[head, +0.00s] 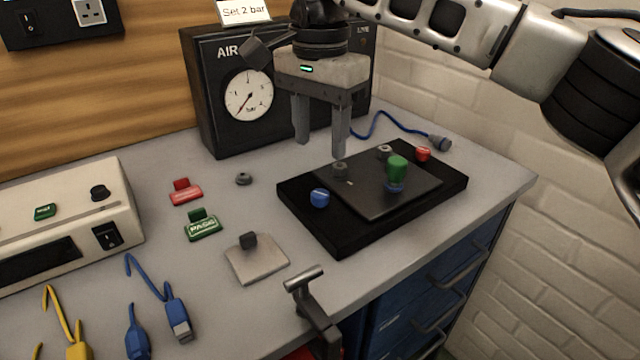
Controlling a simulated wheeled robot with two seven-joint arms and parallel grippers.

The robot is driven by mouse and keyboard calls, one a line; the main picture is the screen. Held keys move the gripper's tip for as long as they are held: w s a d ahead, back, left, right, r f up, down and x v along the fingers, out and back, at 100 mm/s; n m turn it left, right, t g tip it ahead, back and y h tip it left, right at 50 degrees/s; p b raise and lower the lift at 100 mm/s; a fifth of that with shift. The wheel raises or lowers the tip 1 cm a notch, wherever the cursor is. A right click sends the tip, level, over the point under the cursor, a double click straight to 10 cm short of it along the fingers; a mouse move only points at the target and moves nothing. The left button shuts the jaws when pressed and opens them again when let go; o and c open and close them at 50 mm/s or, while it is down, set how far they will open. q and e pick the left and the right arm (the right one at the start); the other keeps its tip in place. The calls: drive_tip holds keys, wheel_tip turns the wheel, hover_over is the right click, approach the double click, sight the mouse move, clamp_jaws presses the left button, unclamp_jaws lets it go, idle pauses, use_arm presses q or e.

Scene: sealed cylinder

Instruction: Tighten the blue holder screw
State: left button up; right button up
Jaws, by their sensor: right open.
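The blue holder screw (320,197) is a small round blue knob at the left corner of the black holder (340,240). A dark plate (385,205) lies on the holder. A green knob (397,167) with a blue part under it stands on the plate. My right gripper (322,150) hangs open, pointing down, with nothing visible between its fingers. Its fingers appear above and behind the blue screw, apart from it. How far the screw is turned in cannot be told. My left gripper is not in view.
A red screw (423,153) sits at the holder's far corner. The black air box (215,85) with a gauge stands behind my right gripper. A grey square plate with a knob (257,260), PASS block (202,227) and red block (186,194) lie left. A T-handle (304,279) rises at the front edge.

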sight(320, 193)
wheel_tip(320, 193, down, 9)
drive_tip(key=shift+r, duration=0.1)
idle(0.3)
drive_tip(key=c, duration=1)
